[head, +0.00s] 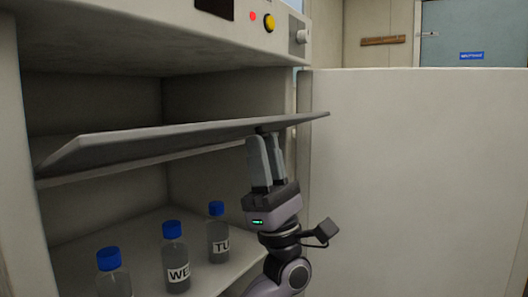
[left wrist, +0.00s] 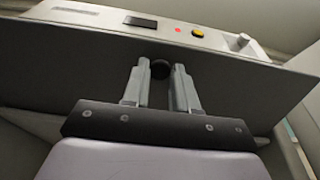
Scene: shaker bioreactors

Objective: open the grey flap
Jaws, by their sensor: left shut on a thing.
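The grey flap (head: 185,138) is a flat panel on the front of the cabinet. In the head view it is tilted up, close to level, and the compartment below it stands open. In the left wrist view the flap (left wrist: 80,65) fills the picture ahead of the fingers. My left gripper (head: 264,138) reaches up to the flap's underside, right of its middle. Its fingers are shut on a small dark knob (left wrist: 160,68) on the flap, seen between the fingertips in the left wrist view. My right gripper is out of view.
Bottles with blue caps, such as the labelled one (head: 176,258), stand inside the compartment below the flap, left of my arm. A control panel (head: 200,30) with buttons and a knob is above. A pale panel (head: 420,170) stands at right.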

